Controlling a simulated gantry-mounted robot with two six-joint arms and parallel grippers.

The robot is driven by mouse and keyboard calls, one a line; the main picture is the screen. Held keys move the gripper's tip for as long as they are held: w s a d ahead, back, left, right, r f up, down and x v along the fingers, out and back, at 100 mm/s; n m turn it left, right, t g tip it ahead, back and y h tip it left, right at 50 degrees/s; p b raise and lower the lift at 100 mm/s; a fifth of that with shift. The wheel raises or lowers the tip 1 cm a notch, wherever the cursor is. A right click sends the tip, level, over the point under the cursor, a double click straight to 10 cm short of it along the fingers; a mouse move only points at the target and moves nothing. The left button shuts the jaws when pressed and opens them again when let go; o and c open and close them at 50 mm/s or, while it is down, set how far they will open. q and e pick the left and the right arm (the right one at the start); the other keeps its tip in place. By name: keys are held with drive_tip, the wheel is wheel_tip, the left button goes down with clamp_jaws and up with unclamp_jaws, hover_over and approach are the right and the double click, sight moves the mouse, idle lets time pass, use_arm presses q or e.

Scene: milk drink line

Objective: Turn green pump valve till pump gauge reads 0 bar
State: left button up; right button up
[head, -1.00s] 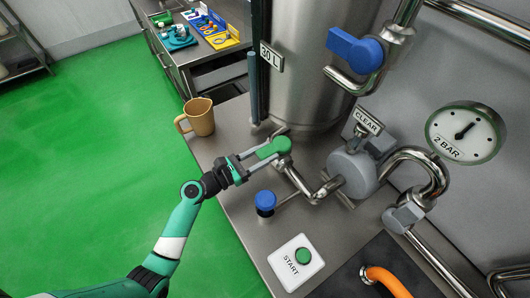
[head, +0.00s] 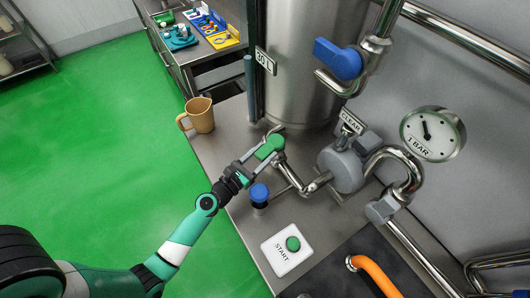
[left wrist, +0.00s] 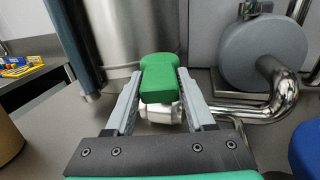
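The green pump valve (head: 269,147) is a green lever on a steel pipe on the steel counter. My left gripper (head: 260,150) has its fingers on both sides of this lever and appears shut on it. In the left wrist view the green lever (left wrist: 159,78) stands between the two grey fingertips (left wrist: 160,80), close to both. The pump gauge (head: 432,134) is a round white dial at the right; its label reads 1 BAR and its dark needle points up and slightly left. My right gripper is not in view.
A blue knob (head: 259,193) stands just right of my left gripper. A tan mug (head: 199,115) stands on the counter's left edge. The green START button (head: 293,243) lies nearer. A blue valve (head: 338,58) is above, beside the steel tank (head: 300,70).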

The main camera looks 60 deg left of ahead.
use_arm(q)
drive_tip(key=shift+o, duration=1.4)
drive_tip(key=b+v, duration=0.1)
drive_tip(key=v, duration=1)
drive_tip(key=shift+s+b, duration=0.3)
drive_tip(key=shift+b, duration=0.05)
drive_tip(key=shift+d, duration=0.15)
